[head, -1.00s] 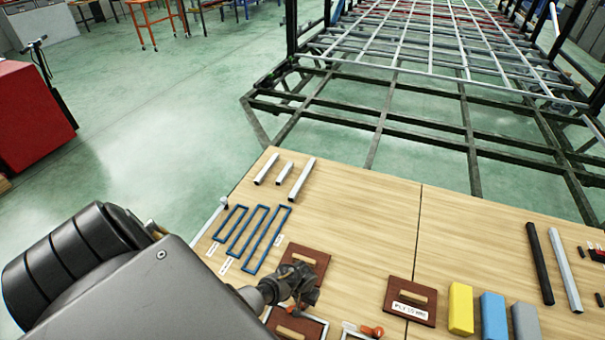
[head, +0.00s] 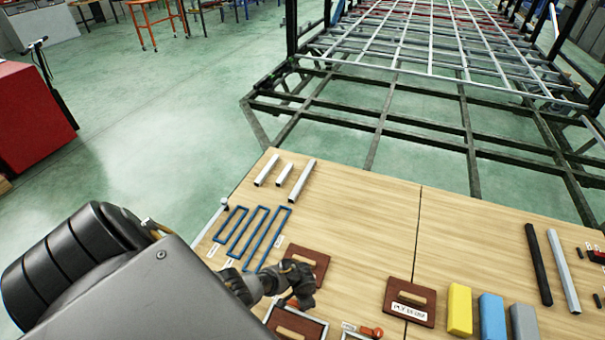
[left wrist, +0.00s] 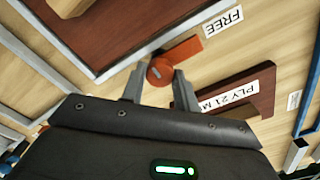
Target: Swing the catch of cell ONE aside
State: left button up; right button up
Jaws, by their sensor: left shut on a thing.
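An orange catch (left wrist: 183,52) with a round knob (left wrist: 160,72) sits at the edge of a pale metal frame (left wrist: 110,68) in the left wrist view. A white label reading FREE (left wrist: 223,21) lies beside it. My left gripper (left wrist: 160,75) is shut on the catch's knob, one finger on each side. In the head view my left gripper (head: 303,297) is low over the near left of the table, by a frame (head: 322,326) around a dark red board. Another orange catch (head: 373,332) shows to its right. I cannot read which cell is ONE. My right gripper is out of view.
Dark red boards with wooden handles lie behind the gripper (head: 318,260) and right of it (head: 410,296). Blue frames (head: 240,240) lie to the left. Yellow (head: 460,310), blue and grey blocks stand at right. The table (head: 370,220) is clear in the middle.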

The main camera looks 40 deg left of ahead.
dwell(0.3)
pick_arm(q)
jog(key=o, duration=1)
jog(key=shift+c, duration=0.2)
notch_tip(320, 180, up, 11)
jog(key=p, duration=0.4)
jog(key=shift+f, duration=0.1)
